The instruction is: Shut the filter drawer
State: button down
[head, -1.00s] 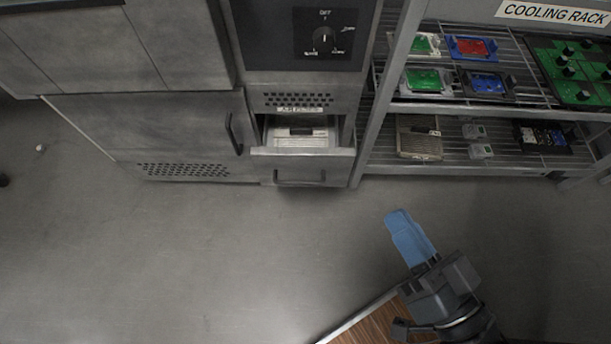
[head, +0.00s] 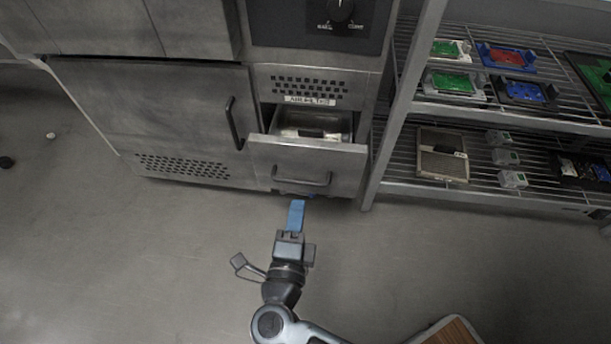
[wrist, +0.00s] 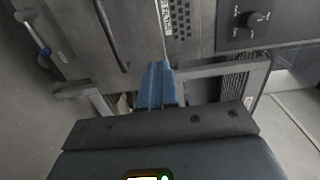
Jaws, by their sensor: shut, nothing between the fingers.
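The filter drawer (head: 308,160) stands pulled out at the bottom of the grey oven cabinet, below a vented panel with a label. A light item lies inside the drawer, and a dark bar handle (head: 302,181) is on its front. My gripper (head: 298,203) is shut, with its blue fingers pointing at the lower part of the drawer front, just below the handle in the picture. I cannot tell whether the fingertips touch the drawer. In the wrist view my blue fingers (wrist: 161,85) are together and cover part of the drawer.
A cabinet door (head: 150,115) with a vertical handle is left of the drawer. A metal rack (head: 485,193) with coloured trays and a framed filter panel (head: 443,154) stands to the right. A wooden-topped piece (head: 452,333) is at the bottom right. The floor in front is clear.

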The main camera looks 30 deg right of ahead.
aim_at(308, 148)
jog(key=b+x, duration=0.2)
jog(key=x, duration=1.1)
jog(key=shift+w+d+b, duration=0.2)
jog(key=shift+w+b, duration=0.05)
jog(key=shift+b, duration=0.15)
jog(key=shift+w+d, duration=0.1)
jog(key=shift+w, duration=0.05)
jog(key=x, duration=1.2)
jog(key=shift+w+d+b, duration=0.2)
jog(key=shift+w+b, duration=0.05)
jog(key=shift+b, duration=0.05)
jog(key=shift+d+r, duration=0.1)
jog(key=shift+s, duration=0.1)
